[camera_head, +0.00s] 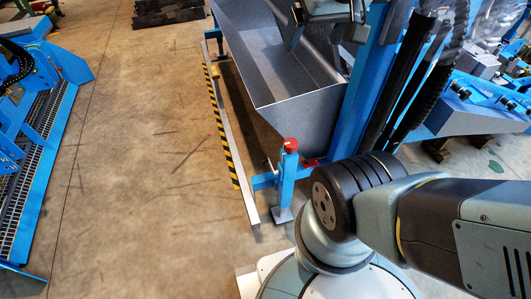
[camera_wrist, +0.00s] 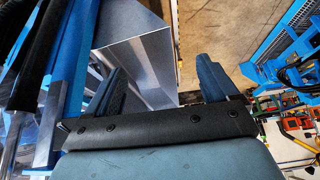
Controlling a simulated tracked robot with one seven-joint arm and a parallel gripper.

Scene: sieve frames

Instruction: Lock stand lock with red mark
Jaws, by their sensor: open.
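A blue stand leg (camera_head: 286,180) with a red cap (camera_head: 290,144) on top stands upright near the middle of the head view, at the front corner of the blue machine frame. A small red part (camera_head: 311,162) lies just right of it, partly behind my arm. I cannot tell which of these red parts is the lock's mark. In the wrist view my gripper (camera_wrist: 160,80) is open, with its two fingers apart and nothing held. A grey metal trough (camera_wrist: 150,62) shows beyond and between the fingers. The red-capped leg cannot be made out in the wrist view.
The grey trough (camera_head: 275,65) and a blue upright (camera_head: 358,95) with black hoses stand beside the leg. A yellow-black striped bar (camera_head: 221,125) runs along the floor side. Another blue machine (camera_head: 40,140) is at left. Open concrete floor (camera_head: 140,150) lies between.

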